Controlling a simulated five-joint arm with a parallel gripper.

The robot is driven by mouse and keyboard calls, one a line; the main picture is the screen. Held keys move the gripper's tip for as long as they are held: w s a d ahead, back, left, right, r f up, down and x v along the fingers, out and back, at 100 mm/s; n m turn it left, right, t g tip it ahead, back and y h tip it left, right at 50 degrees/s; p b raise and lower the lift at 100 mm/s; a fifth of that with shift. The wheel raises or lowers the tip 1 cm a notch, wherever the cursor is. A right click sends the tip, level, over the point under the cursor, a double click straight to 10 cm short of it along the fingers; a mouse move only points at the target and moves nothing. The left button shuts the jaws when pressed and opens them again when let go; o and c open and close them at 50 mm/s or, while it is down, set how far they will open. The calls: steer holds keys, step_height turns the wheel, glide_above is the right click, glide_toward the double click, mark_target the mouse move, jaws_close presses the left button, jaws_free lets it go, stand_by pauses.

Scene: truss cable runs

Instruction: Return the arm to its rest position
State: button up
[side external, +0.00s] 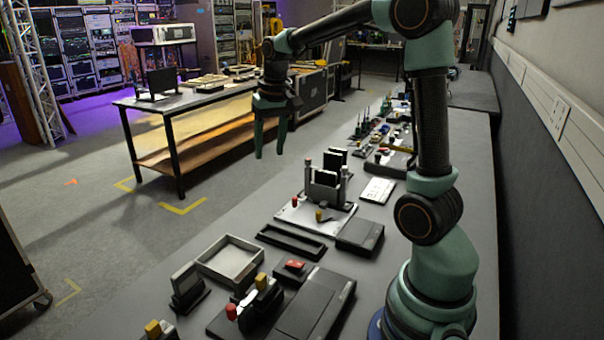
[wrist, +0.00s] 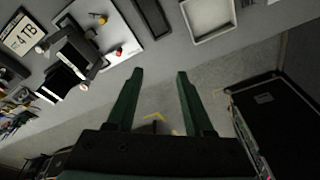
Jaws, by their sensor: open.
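My gripper (side external: 270,153) hangs from my raised green and black arm in the side external view, fingers pointing down, high above the bench's left edge. In the wrist view my gripper (wrist: 158,76) shows two green fingers spread apart with nothing between them. It is open and empty, and touches nothing. Below it in the wrist view are the bench's edge and the grey floor.
The long grey bench (side external: 370,285) carries a white base plate with a black fixture (side external: 325,188), a black narrow tray (side external: 291,242), a pale open tray (side external: 230,258) and dark boxes. A wall runs along the right. A wooden-shelved table (side external: 200,98) stands at the back left.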

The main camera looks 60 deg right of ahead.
steer(key=s+a+n+t, duration=0.3)
steer(key=s+a+n, duration=0.3)
steer(key=s+a, duration=0.5)
steer(key=a, duration=0.4)
steer(key=shift+s+a+r+n+t+y, duration=0.2)
steer(key=shift+a+r+n+t+y, duration=0.1)
steer(key=shift+r+y, duration=0.1)
